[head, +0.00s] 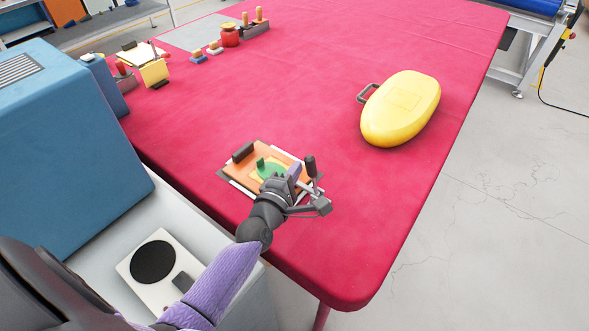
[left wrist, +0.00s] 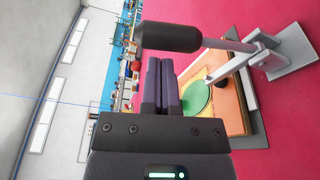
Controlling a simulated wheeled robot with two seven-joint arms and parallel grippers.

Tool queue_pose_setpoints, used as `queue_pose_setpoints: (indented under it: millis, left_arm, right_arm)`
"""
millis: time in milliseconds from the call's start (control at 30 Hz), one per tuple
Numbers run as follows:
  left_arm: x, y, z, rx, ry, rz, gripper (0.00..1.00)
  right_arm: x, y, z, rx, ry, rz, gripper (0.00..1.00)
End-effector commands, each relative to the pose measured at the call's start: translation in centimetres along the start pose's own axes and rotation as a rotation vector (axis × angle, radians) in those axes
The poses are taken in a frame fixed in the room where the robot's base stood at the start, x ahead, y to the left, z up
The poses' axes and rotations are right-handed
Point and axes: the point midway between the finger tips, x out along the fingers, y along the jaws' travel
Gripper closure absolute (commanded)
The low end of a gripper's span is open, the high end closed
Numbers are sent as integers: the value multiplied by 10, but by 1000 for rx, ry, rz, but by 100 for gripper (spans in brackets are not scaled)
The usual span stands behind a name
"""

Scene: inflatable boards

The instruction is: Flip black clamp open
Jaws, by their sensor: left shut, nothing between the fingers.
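The clamp has a black handle (head: 310,165) that stands up at the right side of an orange board fixture (head: 243,172) on the red table. In the left wrist view the black handle (left wrist: 170,37) lies across the top on a metal lever, joined to a grey bracket (left wrist: 292,58). My left gripper (head: 295,171) is over the right part of the fixture, just left of the handle. Its purple fingers (left wrist: 160,72) are shut with nothing between them, close to the handle; I cannot tell if they touch it. A green disc (head: 270,171) is partly hidden by my gripper. My right gripper is not in view.
A yellow inflatable board (head: 402,108) lies on the red table (head: 300,90) to the right. Small tools and a red pot (head: 230,36) stand at the far left. A blue machine (head: 60,130) borders the table's left side. The table's middle is clear.

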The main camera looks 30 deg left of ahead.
Motion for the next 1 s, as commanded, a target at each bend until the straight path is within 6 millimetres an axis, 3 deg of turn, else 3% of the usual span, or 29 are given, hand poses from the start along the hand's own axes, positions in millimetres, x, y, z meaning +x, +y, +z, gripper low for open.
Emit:
queue_pose_setpoints:
  millis: [1000]
  left_arm:
    - [-3,3,14,187,-1,44,100]
  right_arm:
    - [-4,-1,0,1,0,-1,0]
